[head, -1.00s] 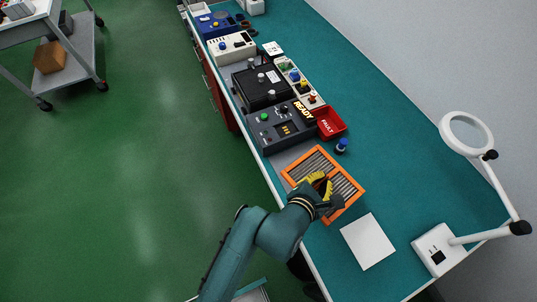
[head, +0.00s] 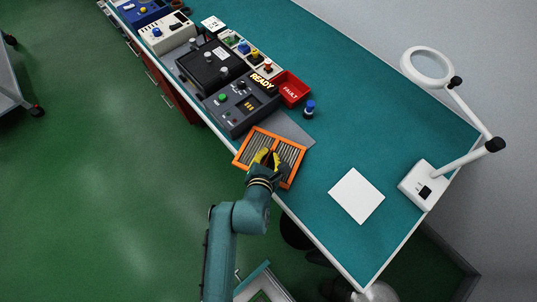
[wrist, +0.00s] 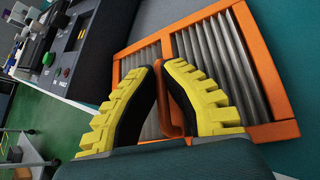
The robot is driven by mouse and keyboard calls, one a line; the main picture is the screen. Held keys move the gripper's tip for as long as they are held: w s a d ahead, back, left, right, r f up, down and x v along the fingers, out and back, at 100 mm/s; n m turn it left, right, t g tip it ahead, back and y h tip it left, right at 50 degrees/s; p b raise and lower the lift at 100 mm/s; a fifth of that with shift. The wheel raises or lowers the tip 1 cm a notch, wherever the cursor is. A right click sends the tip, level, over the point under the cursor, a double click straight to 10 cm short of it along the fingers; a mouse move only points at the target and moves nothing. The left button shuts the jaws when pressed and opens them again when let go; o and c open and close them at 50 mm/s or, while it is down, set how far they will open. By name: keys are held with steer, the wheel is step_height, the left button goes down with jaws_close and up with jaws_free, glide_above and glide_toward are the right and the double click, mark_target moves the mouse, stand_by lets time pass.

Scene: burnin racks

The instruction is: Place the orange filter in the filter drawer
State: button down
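The orange filter (head: 298,168), an orange frame with grey pleats, is at the front edge of the bench, its left corner reaching past the edge. It also shows large in the wrist view (wrist: 262,62). My gripper (head: 266,158) is over its middle. In the wrist view the yellow-padded fingers (wrist: 168,68) close in from both sides on the filter's orange handle (wrist: 172,112), which is partly hidden. The filter looks lifted slightly, but the height is hard to tell. I cannot identify the filter drawer with certainty.
A dark grey tester (head: 240,104) with a READY sign stands just behind the filter. A red FAULT bin (head: 291,89), a blue-topped knob (head: 309,109), a white sheet (head: 357,195) and a magnifier lamp (head: 424,186) stand on the bench. A grey mat (head: 297,131) lies partly under the filter.

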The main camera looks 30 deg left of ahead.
steer(key=shift+f, duration=0.1)
steer(key=c, duration=1.2)
jaws_free()
steer(key=shift+c, duration=0.2)
steer(key=shift+r, duration=0.25)
steer(key=p+v, duration=0.2)
steer(key=v, duration=1)
steer(key=shift+p, duration=0.3)
steer(key=shift+f, duration=0.1)
